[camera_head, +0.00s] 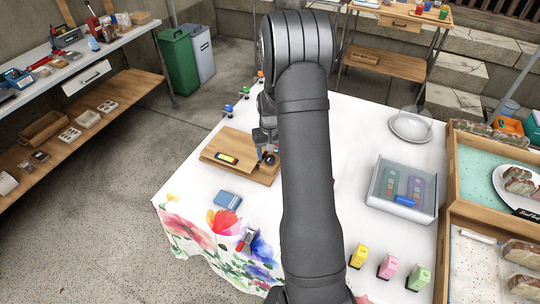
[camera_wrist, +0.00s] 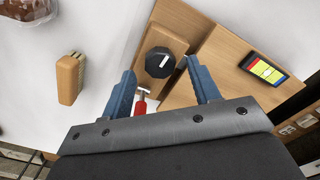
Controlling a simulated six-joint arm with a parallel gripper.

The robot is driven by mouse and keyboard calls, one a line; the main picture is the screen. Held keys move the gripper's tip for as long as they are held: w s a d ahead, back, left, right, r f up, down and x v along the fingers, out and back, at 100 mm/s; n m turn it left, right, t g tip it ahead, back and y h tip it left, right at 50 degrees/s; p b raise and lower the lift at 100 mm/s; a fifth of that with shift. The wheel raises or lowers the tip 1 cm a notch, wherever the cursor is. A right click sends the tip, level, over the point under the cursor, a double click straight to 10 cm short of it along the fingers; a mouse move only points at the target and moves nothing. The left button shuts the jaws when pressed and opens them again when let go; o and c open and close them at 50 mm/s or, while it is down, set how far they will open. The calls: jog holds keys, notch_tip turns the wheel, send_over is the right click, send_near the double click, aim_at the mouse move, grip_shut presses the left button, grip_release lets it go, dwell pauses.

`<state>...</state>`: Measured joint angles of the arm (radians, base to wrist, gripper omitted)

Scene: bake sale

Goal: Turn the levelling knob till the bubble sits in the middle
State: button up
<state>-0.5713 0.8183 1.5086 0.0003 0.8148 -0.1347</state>
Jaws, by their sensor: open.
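The black round levelling knob (camera_wrist: 160,62), with a pale mark on its face, sits on a wooden board (camera_wrist: 212,62). In the head view the knob (camera_head: 270,158) shows at the right part of the board (camera_head: 222,146), beside my arm. The level vial (camera_wrist: 263,70) is a dark frame with a yellow window and coloured ends; it also shows in the head view (camera_head: 227,158). The bubble is too small to make out. My gripper (camera_wrist: 159,69) is open, its blue fingers apart on either side of the knob in the wrist view. I cannot tell whether they touch it.
A red-handled tool (camera_head: 243,241) and a blue box (camera_head: 227,200) lie on the cloth in front of the board. A clear tray (camera_head: 404,212) and several small cartons stand right of my arm. A wooden piece (camera_wrist: 70,79) lies left of the knob in the wrist view.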

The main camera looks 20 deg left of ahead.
jog(key=shift+f, duration=0.9)
jog(key=shift+c, duration=0.5)
jog(key=c, duration=0.9)
jog(key=shift+m, duration=0.6)
jog(key=o, duration=1)
notch_tip(320, 180, up, 18)
jog(key=shift+f, duration=0.25)
jog(key=shift+f, duration=0.1)
